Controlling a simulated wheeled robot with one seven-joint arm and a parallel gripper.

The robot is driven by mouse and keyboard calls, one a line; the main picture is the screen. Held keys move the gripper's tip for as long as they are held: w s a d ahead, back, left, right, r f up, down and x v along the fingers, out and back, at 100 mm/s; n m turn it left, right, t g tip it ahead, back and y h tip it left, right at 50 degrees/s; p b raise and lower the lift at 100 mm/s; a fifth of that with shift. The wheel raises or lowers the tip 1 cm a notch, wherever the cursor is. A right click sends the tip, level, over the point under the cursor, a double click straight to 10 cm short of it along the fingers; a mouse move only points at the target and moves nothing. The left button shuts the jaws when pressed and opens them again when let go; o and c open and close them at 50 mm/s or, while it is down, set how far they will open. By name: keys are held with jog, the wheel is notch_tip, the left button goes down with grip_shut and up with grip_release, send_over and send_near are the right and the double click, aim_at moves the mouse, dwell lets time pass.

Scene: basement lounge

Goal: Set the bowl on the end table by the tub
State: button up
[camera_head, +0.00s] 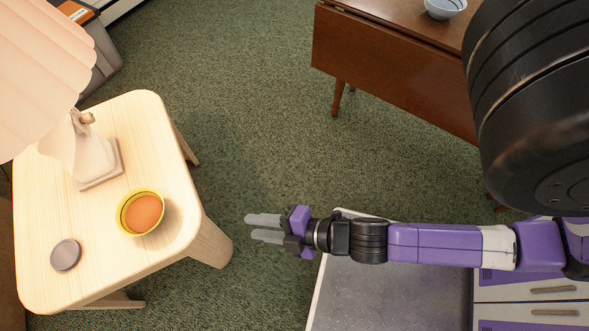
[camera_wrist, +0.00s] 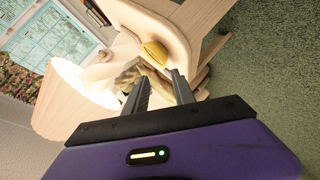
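A light blue-white bowl (camera_head: 445,7) stands on a brown wooden table (camera_head: 400,62) at the top right of the head view, cut by the frame edge. The pale wooden end table (camera_head: 100,265) is at the left. On it stands a round yellow-rimmed container (camera_head: 141,212) with an orange inside, perhaps the tub; it shows in the wrist view too (camera_wrist: 154,54). My gripper (camera_head: 250,228) is over the floor, right of the end table, with its fingers apart and nothing between them. The wrist view shows the open fingers (camera_wrist: 161,76) pointing towards the end table.
A lamp with a pale pleated shade (camera_head: 38,75) stands at the back of the end table, and a small grey disc (camera_head: 65,255) lies near its front left. Green carpet (camera_head: 235,110) lies open between the two tables. A grey and orange object (camera_head: 97,62) is at the top left.

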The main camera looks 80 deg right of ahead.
jog(key=s+r+m, duration=0.4)
jog(key=r+m, duration=0.2)
jog(key=r, duration=0.1)
jog(key=s+d+r+m+t, duration=0.1)
jog(key=s+r+m, duration=0.4)
jog(key=r, duration=0.3)
jog(key=shift+d+r+m+t, duration=0.25)
jog(key=shift+r+m+t, duration=0.05)
jog(key=shift+m, duration=0.5)
notch_tip(320, 180, up, 6)
jog(key=p, duration=0.6)
jog(key=shift+r, duration=0.1)
